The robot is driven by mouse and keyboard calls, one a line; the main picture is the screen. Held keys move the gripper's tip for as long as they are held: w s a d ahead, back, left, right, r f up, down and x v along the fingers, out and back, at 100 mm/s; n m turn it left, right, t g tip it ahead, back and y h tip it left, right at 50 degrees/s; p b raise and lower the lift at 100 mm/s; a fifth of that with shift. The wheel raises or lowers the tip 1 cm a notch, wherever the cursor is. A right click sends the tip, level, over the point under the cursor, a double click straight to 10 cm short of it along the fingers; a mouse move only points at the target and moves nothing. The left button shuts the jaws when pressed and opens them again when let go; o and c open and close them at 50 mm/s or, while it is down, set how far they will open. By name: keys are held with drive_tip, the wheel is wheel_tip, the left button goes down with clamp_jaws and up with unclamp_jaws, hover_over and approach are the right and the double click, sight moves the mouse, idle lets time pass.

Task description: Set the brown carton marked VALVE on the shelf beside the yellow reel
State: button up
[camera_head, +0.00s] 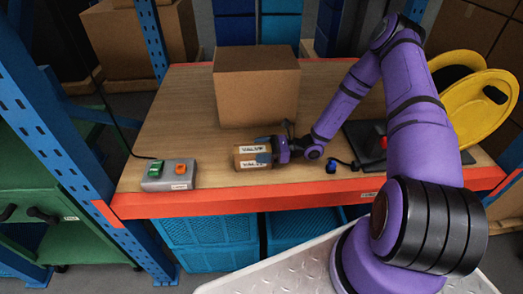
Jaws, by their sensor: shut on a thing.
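The small brown carton marked VALVE (245,161) is at the front middle of the wooden shelf (165,125), with white labels on its top and front. My gripper (265,154) reaches it from the right and is shut on it, with a finger over the carton's right part. I cannot tell whether the carton rests on the shelf or is just above it. The yellow reel (485,112) is at the right end of the shelf, well apart from the carton. My purple arm hides part of the reel and the shelf before it.
A large brown box (256,90) stands just behind the small carton. A grey control box (169,176) with green and orange switches is at the front left. A dark base with a red part (383,142) lies between carton and reel.

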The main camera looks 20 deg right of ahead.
drive_tip(key=o, duration=1.1)
drive_tip(key=shift+d, duration=0.1)
drive_tip(key=v, duration=1.2)
